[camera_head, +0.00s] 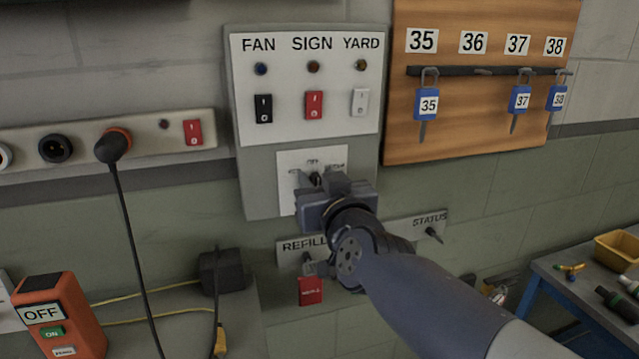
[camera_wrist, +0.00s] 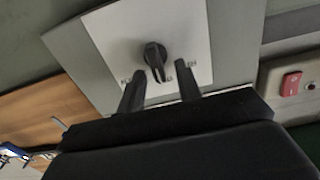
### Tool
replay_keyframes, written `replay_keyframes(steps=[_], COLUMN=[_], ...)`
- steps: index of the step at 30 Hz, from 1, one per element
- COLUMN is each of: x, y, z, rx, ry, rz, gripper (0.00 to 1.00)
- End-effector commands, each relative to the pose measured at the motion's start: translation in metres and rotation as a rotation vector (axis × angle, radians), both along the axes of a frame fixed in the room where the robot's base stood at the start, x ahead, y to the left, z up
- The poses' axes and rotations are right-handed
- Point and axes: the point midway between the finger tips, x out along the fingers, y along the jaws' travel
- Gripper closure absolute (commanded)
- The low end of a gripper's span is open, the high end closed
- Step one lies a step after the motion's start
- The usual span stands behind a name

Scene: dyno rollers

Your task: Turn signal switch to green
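A black rotary switch (camera_wrist: 153,53) sits on a white plate (camera_wrist: 185,35) in the wrist view. Its pointer end is toward the small labels, close to the middle one; the label words are too small to read. In the head view the white plate (camera_head: 288,163) is on the lower part of the grey wall panel, and my gripper hides much of it. My gripper (camera_wrist: 159,80) is open, with one finger on each side of the pointer end and a gap to it. I cannot tell how deep the fingertips are relative to the knob. My gripper (camera_head: 318,182) points at the plate in the head view.
Above are FAN, SIGN and YARD rocker switches (camera_head: 314,105). A key board (camera_head: 480,125) with blue-tagged keys is at right. Below are REFILL (camera_head: 290,248) and STATUS (camera_head: 417,222) plates. A power strip (camera_head: 85,143) with a plugged cable is at left.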

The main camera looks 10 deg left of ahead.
Motion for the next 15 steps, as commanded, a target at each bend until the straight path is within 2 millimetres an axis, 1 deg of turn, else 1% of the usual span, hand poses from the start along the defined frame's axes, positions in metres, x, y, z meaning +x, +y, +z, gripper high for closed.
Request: replay_keyframes(steps=[8,15], x=[0.0011,0.0009], y=[0.0007,0.0006], z=[0.0002,0.0001], rx=[0.000,0.000], ry=[0.000,0.000], rz=[0.000,0.000], gripper=[0.67,0.86])
